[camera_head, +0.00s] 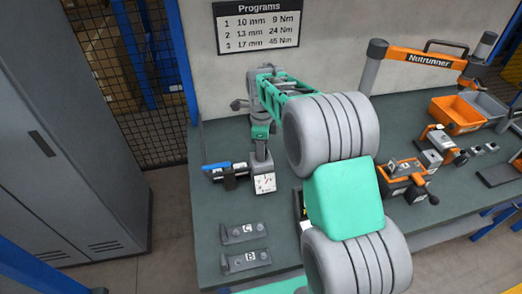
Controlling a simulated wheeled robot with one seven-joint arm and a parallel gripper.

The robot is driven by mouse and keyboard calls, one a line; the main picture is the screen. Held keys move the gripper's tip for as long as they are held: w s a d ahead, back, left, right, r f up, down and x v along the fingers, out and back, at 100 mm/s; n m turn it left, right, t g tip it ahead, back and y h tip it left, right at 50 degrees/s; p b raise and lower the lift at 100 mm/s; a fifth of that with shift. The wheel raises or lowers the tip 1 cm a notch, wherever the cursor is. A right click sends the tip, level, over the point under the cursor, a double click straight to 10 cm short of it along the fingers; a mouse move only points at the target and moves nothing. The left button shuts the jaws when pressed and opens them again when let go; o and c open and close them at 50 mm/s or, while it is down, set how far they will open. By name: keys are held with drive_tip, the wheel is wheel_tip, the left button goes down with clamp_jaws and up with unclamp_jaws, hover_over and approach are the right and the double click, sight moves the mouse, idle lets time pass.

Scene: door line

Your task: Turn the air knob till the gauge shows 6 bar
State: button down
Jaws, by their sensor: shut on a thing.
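The pressure gauge (264,183) has a white square face and stands on the left part of the green bench. Its needle and scale are too small to read. My arm reaches over the bench from the lower right and comes down above the gauge. My gripper (261,150) is at its end, just above the gauge face, and is shut on the air knob. The knob is mostly hidden by the gripper, so its turn angle cannot be seen.
A blue and black part (222,169) lies left of the gauge. Plates marked C (243,232) and B (246,261) lie in front. An orange device (402,182), an orange bin (457,113) and the Nutrunner arm (415,56) are at right. A grey cabinet (70,150) stands left.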

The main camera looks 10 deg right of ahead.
drive_tip(key=m, duration=0.4)
drive_tip(key=shift+r+m, duration=0.1)
drive_tip(key=shift+m, duration=0.3)
idle(0.4)
drive_tip(key=c, duration=0.9)
unclamp_jaws()
drive_tip(key=shift+b, duration=0.3)
wheel_tip(320, 180, up, 8)
drive_tip(key=shift+f+b, duration=0.1)
drive_tip(key=shift+b, duration=0.45)
